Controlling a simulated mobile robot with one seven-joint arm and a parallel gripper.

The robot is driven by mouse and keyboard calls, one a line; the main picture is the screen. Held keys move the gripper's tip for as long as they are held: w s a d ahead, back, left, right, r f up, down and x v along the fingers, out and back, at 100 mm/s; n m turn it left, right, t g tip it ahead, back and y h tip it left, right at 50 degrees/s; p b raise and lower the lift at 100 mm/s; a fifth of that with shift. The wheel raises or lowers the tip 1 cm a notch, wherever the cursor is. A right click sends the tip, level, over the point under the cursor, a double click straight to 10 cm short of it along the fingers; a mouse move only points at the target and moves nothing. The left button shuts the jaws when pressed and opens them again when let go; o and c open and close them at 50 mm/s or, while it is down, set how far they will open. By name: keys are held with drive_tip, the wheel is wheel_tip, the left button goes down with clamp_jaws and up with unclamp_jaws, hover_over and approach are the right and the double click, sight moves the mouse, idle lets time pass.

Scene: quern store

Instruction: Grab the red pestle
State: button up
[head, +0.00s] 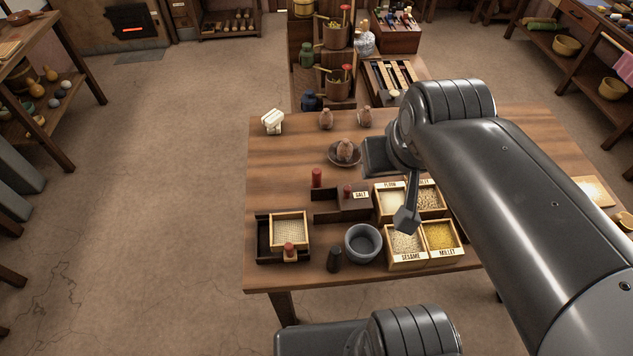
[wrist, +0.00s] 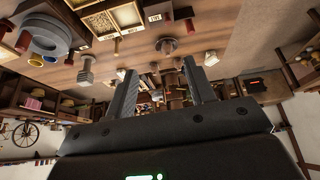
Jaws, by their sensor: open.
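A red upright cylinder (head: 317,178), which looks like the red pestle, stands on the table behind the dark salt box (head: 354,204). Smaller reddish knobs show on the salt box and at the front of the tray at left. A dark pestle-like piece (head: 335,259) stands beside the grey mortar (head: 363,243). My gripper (wrist: 160,74) is open and empty, its two fingers apart in the wrist view. In the head view its dark hand is above the table, right of the red cylinder and apart from it.
Grain boxes (head: 407,243) stand right of the mortar, and a wooden tray (head: 262,258) with a sieve is at left. Brown lumpy pots (head: 326,119) and a white piece (head: 272,121) stand at the back. The table's left middle is clear.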

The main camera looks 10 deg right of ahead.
drive_tip(key=w+f+n+g+h, duration=0.4)
drive_tip(key=w+f+n+g, duration=0.1)
drive_tip(key=w+f+n, duration=0.15)
drive_tip(key=n+h, duration=0.9)
hover_over(317, 181)
drive_tip(key=s+d, duration=0.2)
drive_tip(key=s, duration=0.3)
wheel_tip(317, 181, down, 8)
drive_tip(key=w+a+f+n+t+h, duration=0.4)
drive_tip(key=a+f+n+t, duration=0.1)
drive_tip(key=a+f+n, duration=0.15)
drive_tip(key=shift+m, duration=0.3)
drive_tip(key=f, duration=0.5)
drive_tip(key=a+f, duration=0.1)
drive_tip(key=f, duration=0.1)
drive_tip(key=shift+w+f, duration=0.2)
drive_tip(key=shift+f, duration=0.2)
drive_tip(key=shift+x, duration=3.8)
drive_tip(key=shift+w, duration=0.1)
drive_tip(key=c, duration=1.1)
